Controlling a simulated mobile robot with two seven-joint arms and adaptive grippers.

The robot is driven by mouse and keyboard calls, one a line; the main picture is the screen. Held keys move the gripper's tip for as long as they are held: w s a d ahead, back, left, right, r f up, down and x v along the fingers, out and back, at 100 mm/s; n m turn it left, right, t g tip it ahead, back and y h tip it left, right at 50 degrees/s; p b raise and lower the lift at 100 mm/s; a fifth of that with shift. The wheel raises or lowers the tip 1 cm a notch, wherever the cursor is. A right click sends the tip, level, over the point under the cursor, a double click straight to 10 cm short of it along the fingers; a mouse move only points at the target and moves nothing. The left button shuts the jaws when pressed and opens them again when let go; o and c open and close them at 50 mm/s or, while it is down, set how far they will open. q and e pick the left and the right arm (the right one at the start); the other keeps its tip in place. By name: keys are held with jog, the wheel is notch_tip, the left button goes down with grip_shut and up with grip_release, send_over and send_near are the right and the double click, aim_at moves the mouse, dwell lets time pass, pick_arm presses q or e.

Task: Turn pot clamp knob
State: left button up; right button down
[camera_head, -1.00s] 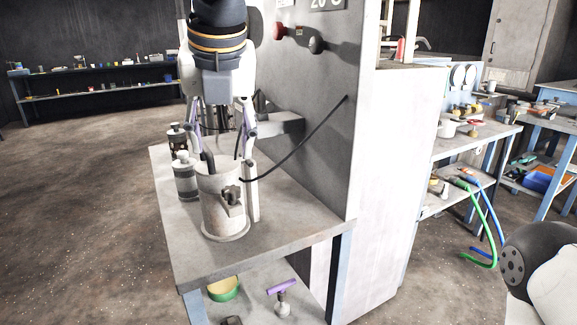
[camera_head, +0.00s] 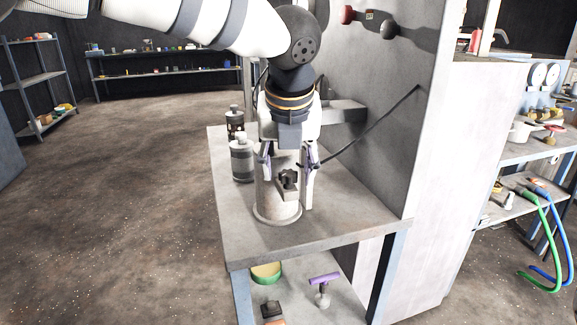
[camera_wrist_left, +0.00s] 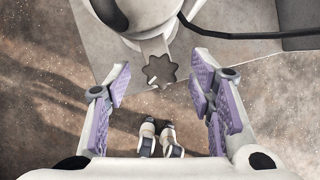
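The pot (camera_head: 266,205), a pale grey cylinder with a flange, stands upright on the bench. A clamp with a dark star-shaped knob (camera_head: 288,178) is on its near side. My left gripper (camera_head: 287,166) is open, pointing down at the pot's near side, with purple-padded fingers to either side of the knob. In the left wrist view the knob (camera_wrist_left: 161,69) shows between and just beyond the open fingers, apart from both pads. The pot (camera_wrist_left: 150,14) is partly cut off at the top there. My right gripper is not in view.
Dark-capped grey bottles (camera_head: 242,160) stand left of the pot on the bench (camera_head: 345,222). A grey machine panel (camera_head: 375,110) with a black cable rises close on the right. A lower shelf holds a purple-handled tool (camera_head: 323,281) and a green-yellow bowl (camera_head: 266,272).

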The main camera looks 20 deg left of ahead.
pick_arm(q)
jog(key=c, duration=1)
